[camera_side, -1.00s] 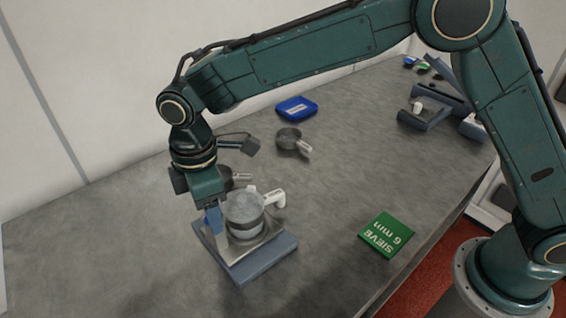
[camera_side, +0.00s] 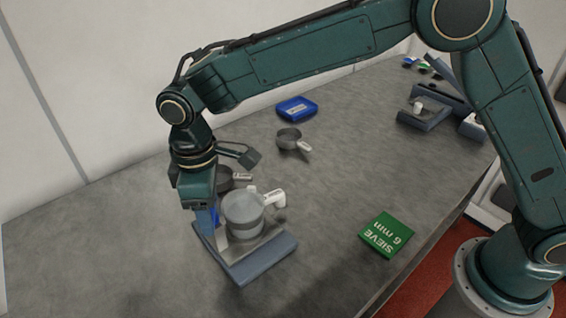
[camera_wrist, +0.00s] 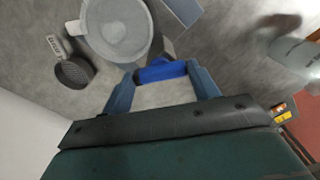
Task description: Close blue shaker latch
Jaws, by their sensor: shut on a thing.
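The shaker (camera_side: 262,262) is a blue-grey base with a metal plate on the table, left of centre in the side view. A round grey sieve cup (camera_side: 242,213) stands upright on it; its pale top also shows in the wrist view (camera_wrist: 118,28). The blue latch (camera_wrist: 160,71) is a bright blue bar beside the cup, and a small part shows in the side view (camera_side: 214,215). My gripper (camera_wrist: 161,74) is shut on the latch, with one finger at each end. In the side view my gripper (camera_side: 206,215) points down at the shaker's left edge, partly hiding the latch.
Grey stands (camera_side: 425,117) are back right. The left table is clear.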

